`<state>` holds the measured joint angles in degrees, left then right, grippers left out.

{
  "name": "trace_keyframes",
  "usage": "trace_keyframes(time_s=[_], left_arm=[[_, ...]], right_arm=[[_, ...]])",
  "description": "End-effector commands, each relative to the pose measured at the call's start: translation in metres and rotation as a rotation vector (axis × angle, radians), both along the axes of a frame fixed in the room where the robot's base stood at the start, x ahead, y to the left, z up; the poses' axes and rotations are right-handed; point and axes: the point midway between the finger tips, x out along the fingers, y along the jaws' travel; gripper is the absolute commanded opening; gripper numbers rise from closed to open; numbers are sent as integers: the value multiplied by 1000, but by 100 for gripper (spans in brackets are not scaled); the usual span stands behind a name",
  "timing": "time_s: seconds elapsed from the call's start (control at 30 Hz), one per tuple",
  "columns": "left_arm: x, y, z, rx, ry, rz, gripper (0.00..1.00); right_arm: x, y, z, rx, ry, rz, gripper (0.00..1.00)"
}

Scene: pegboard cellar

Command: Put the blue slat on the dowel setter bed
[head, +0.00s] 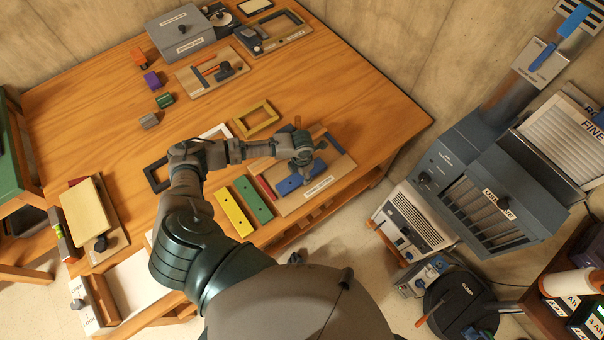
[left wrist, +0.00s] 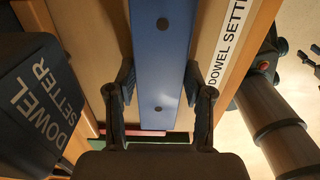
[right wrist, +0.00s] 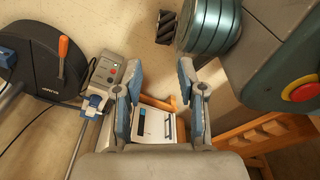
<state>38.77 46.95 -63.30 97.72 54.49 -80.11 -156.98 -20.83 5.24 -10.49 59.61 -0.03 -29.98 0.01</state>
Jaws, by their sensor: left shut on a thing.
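The blue slat (head: 289,186) is over the tan board of the dowel setter (head: 341,169), beside its white label. My left gripper (head: 303,172) is above the board and covers part of the slat. In the left wrist view, the slat (left wrist: 162,60) runs lengthwise between the two fingers, which are shut on it. Two dark holes show in its face. Whether its underside touches the bed I cannot tell. A dark block lettered DOWEL SETTER (left wrist: 38,95) is at the left there. My right gripper (right wrist: 163,95) is open and empty above the floor.
A green slat (head: 254,199) and a yellow slat (head: 234,212) lie left of the setter. A yellow frame (head: 256,119) lies behind it. Grey machines (head: 480,190) stand to the right.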

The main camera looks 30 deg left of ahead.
Motion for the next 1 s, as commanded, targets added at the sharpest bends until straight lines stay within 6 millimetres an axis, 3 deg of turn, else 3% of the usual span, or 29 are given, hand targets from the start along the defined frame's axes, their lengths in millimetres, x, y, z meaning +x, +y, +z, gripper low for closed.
trace_keyframes(time_s=[0.03, 0.07, 0.13, 0.57, 1.0], left_arm=[[0, -1, 0, 0, 1, -1, 14], [-1, -1, 0, 0, 1, -1, 59], [-1, -1, 0, 2, 1, -1, 76], [0, -1, 10, 0, -1, -1, 76], [0, -1, 100, 0, -2, -2, 76]], right_arm=[[0, 1, 0, 1, 0, -1, 40], [0, 1, 0, 2, 0, -1, 40], [-1, 3, -1, 4, 2, -2, 40], [-2, 3, 0, 4, 2, -4, 40], [-27, -5, -9, -2, 14, 1, 40]])
